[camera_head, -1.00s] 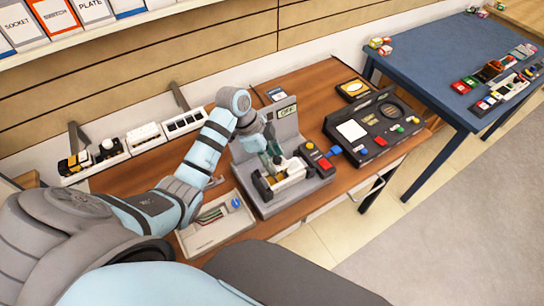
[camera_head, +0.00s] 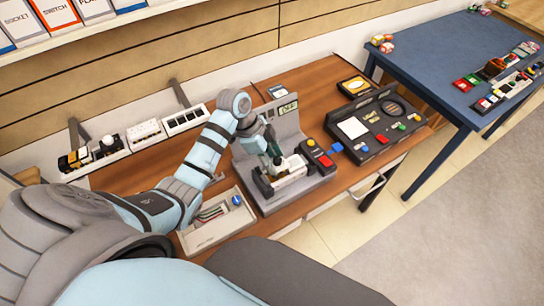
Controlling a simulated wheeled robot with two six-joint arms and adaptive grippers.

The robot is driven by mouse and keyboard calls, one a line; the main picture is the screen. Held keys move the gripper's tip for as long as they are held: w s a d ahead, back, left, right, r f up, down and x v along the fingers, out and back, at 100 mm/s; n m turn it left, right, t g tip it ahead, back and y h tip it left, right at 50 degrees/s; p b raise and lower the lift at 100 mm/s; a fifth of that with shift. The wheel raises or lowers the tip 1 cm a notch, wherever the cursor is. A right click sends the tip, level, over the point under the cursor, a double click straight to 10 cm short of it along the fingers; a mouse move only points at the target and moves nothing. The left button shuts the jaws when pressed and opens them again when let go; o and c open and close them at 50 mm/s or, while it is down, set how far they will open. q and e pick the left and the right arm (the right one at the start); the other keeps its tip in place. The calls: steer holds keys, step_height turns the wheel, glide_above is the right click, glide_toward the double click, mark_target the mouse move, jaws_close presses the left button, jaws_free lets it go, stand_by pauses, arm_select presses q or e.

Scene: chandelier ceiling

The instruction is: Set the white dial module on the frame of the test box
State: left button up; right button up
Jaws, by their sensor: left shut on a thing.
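The grey test box (camera_head: 250,166) stands upright on the wooden bench, with a small display (camera_head: 288,108) at its top and a frame low on its front. My left gripper (camera_head: 275,160) points down at this frame, fingers largely hidden by the arm and the box parts. It is shut on a white piece, apparently the white dial module (camera_head: 291,182), which sits at or just over the frame. I cannot tell whether it is fully seated, and its dial face is not clear. My right gripper is out of view.
A red-and-black button unit (camera_head: 318,157) is right of the box, beside a black panel (camera_head: 377,125). A pale tray (camera_head: 205,238) with wires and a blue knob stands front left. White racks (camera_head: 146,134) line the wall. A blue table (camera_head: 440,60) is at right.

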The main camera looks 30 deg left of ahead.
arm_select(q)
steer(key=shift+f, duration=0.1)
stand_by(0.4)
steer(key=shift+f, duration=0.55)
stand_by(0.4)
steer(key=o, duration=1.5)
steer(key=shift+f, duration=0.1)
steer(key=shift+c, duration=0.2)
steer(key=shift+r+p, duration=0.35)
steer(key=shift+r, duration=2.7)
